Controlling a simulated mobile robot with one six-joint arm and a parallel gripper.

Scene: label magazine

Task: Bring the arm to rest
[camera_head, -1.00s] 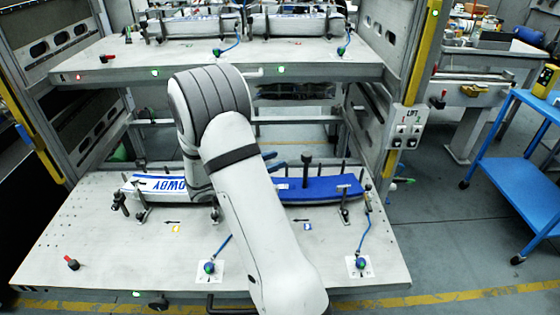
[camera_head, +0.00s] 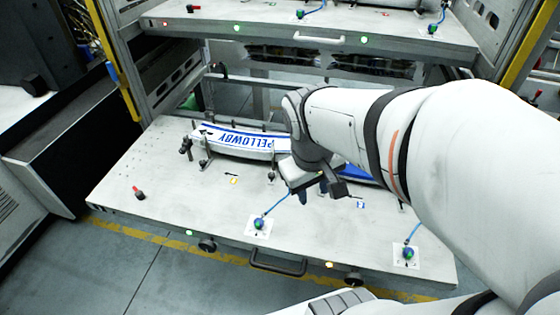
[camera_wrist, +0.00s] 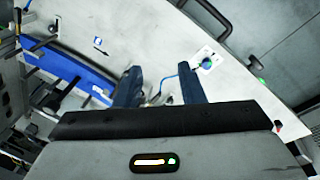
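My gripper (camera_head: 326,188) is over the lower shelf in the head view, at the end of my arm coming in from the right. In the wrist view my gripper (camera_wrist: 157,85) has its two blue fingers apart with nothing between them. The lower shelf (camera_head: 170,185) is a grey board below the fingers. A white and blue label piece (camera_head: 240,142) reading "PELLOWBY" lies in holders on the shelf's left half. A blue piece (camera_wrist: 70,70) lies beside it, partly hidden by my arm in the head view.
An upper shelf (camera_head: 270,33) overhangs the back. Blue-cabled knobs (camera_head: 258,224) (camera_head: 408,253) and a red knob (camera_head: 139,192) stand up from the lower shelf. A handle (camera_head: 277,265) is on its front edge. Open floor (camera_head: 130,270) lies in front.

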